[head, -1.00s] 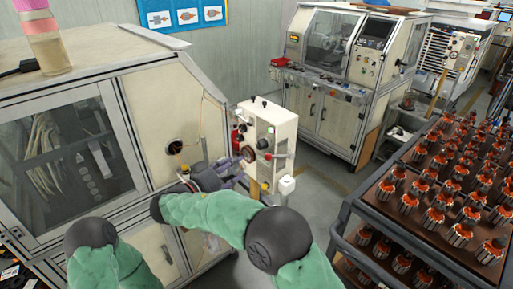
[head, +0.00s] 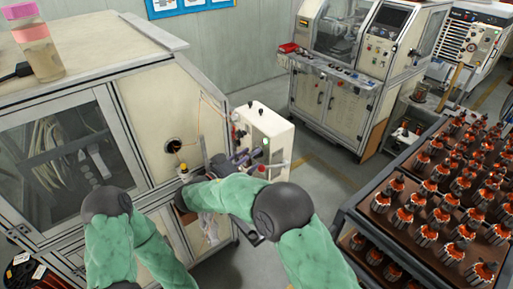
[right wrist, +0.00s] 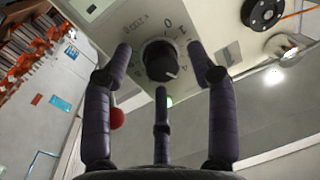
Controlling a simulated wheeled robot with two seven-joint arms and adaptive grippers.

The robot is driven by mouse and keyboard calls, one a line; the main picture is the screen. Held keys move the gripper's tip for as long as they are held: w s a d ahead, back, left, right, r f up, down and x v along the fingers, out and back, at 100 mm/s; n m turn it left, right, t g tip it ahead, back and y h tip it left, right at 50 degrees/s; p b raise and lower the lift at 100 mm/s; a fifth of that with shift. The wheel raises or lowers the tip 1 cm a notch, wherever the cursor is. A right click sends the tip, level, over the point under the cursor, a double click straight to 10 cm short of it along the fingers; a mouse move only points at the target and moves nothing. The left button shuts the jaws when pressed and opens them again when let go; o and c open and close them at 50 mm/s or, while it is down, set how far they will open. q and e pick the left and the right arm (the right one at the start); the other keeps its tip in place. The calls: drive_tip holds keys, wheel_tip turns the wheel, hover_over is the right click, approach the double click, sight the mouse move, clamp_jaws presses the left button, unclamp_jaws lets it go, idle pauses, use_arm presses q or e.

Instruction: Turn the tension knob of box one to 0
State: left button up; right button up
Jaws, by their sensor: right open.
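The white control box (head: 269,124) stands beside the cream cabinet in the head view. In the right wrist view its panel (right wrist: 115,25) fills the top, with a black knob (right wrist: 159,60) on a numbered dial. The 0 is printed above the knob, slightly right. The knob's pale mark points to the lower right, away from the 0. My right gripper (right wrist: 160,66) is open, its three fingers spread around the knob; contact cannot be told. In the head view my right gripper (head: 233,163) is at the box's left side and hides the knob. My left gripper is out of view.
The cream cabinet (head: 150,120) stands close on the left. A rack (head: 345,210) full of armatures stands on the right. A black disc (right wrist: 262,12) and a red ball-ended lever (right wrist: 117,118) are near the knob. Floor is clear behind the box.

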drive_tip(key=shift+w+d, duration=0.15)
drive_tip(key=shift+d, duration=0.1)
drive_tip(key=c, duration=1.1)
drive_tip(key=shift+c, duration=0.2)
